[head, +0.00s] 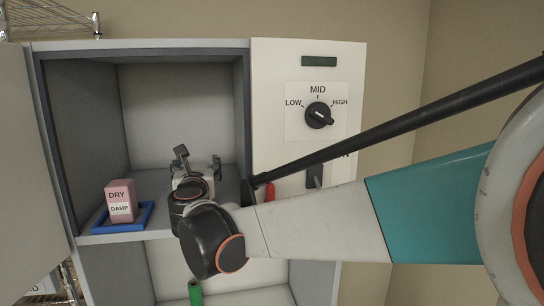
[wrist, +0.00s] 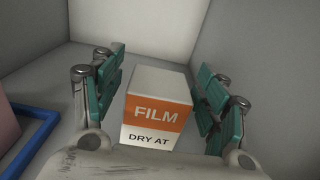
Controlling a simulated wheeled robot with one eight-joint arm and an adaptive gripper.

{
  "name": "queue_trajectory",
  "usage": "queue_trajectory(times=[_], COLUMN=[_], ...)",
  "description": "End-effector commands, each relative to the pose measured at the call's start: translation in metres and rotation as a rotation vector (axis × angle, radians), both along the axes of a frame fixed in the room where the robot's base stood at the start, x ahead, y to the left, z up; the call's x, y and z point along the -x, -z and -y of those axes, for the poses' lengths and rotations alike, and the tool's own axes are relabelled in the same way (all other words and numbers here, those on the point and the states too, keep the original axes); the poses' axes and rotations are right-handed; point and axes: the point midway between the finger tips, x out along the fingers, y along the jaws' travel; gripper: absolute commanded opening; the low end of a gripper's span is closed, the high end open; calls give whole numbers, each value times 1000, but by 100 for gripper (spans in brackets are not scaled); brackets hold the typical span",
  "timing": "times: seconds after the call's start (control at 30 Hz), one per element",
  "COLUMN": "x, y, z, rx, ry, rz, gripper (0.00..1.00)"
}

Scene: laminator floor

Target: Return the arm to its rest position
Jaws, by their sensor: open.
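My arm reaches from the right into the open cabinet (head: 244,110) in the head view. My gripper (head: 198,160) is inside the upper compartment, above its shelf. In the wrist view my gripper (wrist: 162,65) is open. Its teal finger pads stand on either side of a white box with an orange band (wrist: 158,112), marked FILM and DRY AT. Gaps show between the pads and the box, most clearly on the left. The box's lower part is hidden by my gripper's body. In the head view I cannot make out the box behind my gripper.
A pink box (head: 120,194) labelled DRY and DAMP sits in a blue tray (head: 149,217) left of my gripper. Compartment walls enclose my gripper. A LOW/MID/HIGH knob (head: 318,115) is on the right panel. A green cylinder (head: 195,292) stands in the compartment below.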

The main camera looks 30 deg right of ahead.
Motion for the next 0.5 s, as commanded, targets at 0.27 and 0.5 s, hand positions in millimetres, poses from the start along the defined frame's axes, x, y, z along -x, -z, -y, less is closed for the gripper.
queue_trajectory(times=[0.27,0.5], x=[15,29], y=[-1,0], z=[-5,-9], rx=[0,0], ry=[-2,-1], rz=[0,0], gripper=[68,68])
